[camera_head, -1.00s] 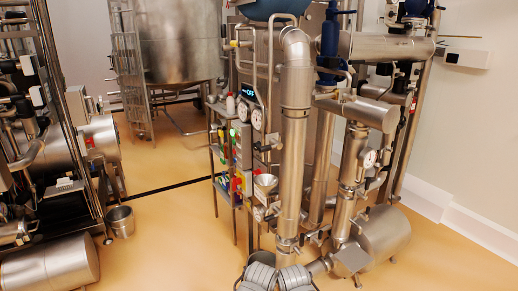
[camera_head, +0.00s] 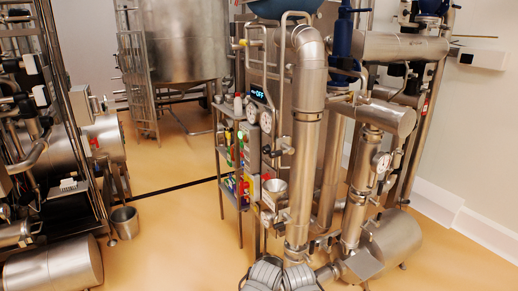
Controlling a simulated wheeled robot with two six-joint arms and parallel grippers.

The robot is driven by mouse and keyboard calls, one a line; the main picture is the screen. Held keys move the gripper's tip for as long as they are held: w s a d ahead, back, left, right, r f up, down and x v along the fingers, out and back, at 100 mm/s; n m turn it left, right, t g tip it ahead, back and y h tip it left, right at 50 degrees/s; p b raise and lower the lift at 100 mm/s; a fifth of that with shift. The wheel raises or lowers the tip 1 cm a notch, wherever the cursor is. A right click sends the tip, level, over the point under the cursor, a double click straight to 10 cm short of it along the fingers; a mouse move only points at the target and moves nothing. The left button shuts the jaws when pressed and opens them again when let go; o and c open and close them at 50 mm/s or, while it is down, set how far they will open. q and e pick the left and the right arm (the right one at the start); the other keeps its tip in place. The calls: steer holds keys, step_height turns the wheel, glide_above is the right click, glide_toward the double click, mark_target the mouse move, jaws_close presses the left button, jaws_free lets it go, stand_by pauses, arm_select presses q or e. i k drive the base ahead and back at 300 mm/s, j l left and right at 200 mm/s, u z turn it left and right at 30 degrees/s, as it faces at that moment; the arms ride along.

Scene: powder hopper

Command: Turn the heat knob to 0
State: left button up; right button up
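A small dark display (camera_head: 259,94) with bright blue-white characters that seem to read OFF is on the pipe-framed machine in the middle. Below it are two round white dial gauges, a left one (camera_head: 252,114) and a right one (camera_head: 266,122). A grey panel (camera_head: 250,147) with a green light stands just under them. I cannot make out the heat knob or its setting for sure at this size. Neither of my grippers can be made out; only grey rounded parts, apparently mine, show at the bottom centre, well below the display.
A thick vertical steel pipe (camera_head: 305,150) stands right of the display. A shelf rack (camera_head: 232,185) with coloured items stands left of the panel. A steel bucket (camera_head: 125,222) is on the floor at left. The orange floor (camera_head: 170,245) is open between the left machinery and the rack.

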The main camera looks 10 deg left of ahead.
mark_target(267, 150)
steer(key=i+j, duration=0.3)
steer(key=i, duration=0.15)
steer(key=i+j, duration=0.35)
steer(key=i, duration=0.15)
